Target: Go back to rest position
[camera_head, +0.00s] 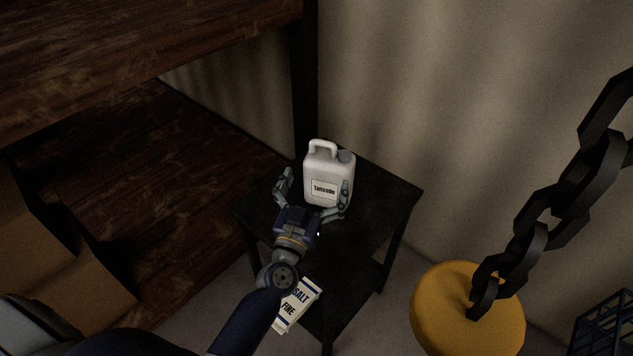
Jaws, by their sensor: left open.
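My left gripper (311,200) is open at the small black table (388,198). The jug stands upright on the table. I cannot tell whether the fingers touch it. My left arm reaches in from the bottom left. My right gripper is not in view.
A bag labelled "SALT FINE" (298,303) is below, partly behind my arm. A yellow round object (466,309) with a heavy black chain (540,220) is at right. Wooden shelves (130,170) and cardboard boxes (60,270) fill the left. A dark crate (607,325) is bottom right.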

